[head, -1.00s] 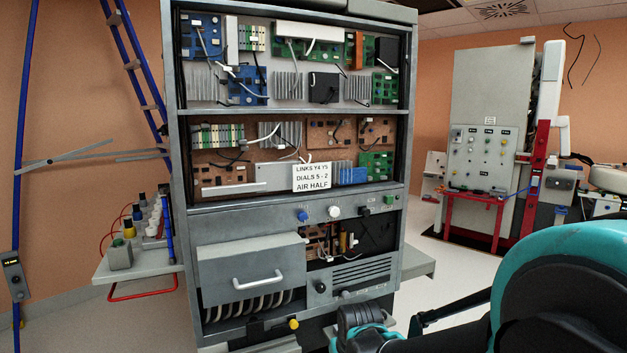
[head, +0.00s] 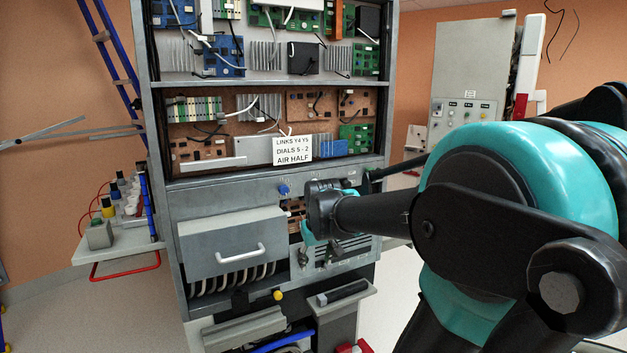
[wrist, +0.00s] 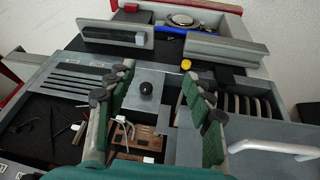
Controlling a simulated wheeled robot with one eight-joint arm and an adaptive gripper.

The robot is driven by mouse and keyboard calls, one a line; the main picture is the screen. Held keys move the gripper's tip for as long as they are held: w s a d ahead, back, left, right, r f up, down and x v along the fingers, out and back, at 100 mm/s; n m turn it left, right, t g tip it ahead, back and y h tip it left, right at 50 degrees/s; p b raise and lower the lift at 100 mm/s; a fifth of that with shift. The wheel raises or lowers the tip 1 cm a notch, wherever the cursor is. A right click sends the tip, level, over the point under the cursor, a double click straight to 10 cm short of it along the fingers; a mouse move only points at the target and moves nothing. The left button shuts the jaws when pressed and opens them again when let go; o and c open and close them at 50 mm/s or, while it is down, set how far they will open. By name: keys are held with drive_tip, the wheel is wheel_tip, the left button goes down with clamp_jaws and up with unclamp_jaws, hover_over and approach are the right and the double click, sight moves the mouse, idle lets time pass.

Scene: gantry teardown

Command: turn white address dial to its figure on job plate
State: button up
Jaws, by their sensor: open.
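The job plate (head: 293,150) is a white card on the cabinet reading "LINKS Y4 Y5, DIALS 5 - 2, AIR HALF". The blue dial (head: 283,189) shows on the grey panel below it. The white dial, just right of the blue one, is hidden behind my wrist in the head view, and I cannot make it out in the wrist view. My gripper (head: 318,254) points down in front of the cabinet's lower panel. In the wrist view its green-padded fingers (wrist: 155,88) are apart, with nothing held between them. A black knob (wrist: 146,89) on the panel shows in the gap.
A drawer front with a pale handle (head: 240,255) sits left of my gripper. A vented panel (head: 355,248) is to its right. A ledge with a yellow knob (head: 278,295) lies below. A side shelf with bottles (head: 118,240) stands at the left.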

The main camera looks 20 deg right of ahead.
drive_tip(key=w+d+r+n, duration=0.1)
drive_tip(key=w+r, duration=0.3)
drive_tip(key=r, duration=0.7)
drive_tip(key=w+d+r+h, duration=0.1)
drive_tip(key=w+r, duration=0.3)
drive_tip(key=r, duration=0.6)
drive_tip(key=w+d+r+n, duration=0.1)
drive_tip(key=w+r, duration=0.3)
drive_tip(key=r, duration=0.7)
drive_tip(key=x, duration=1.7)
drive_tip(key=shift+w+f, duration=0.1)
drive_tip(key=shift+w, duration=0.05)
drive_tip(key=c, duration=1.2)
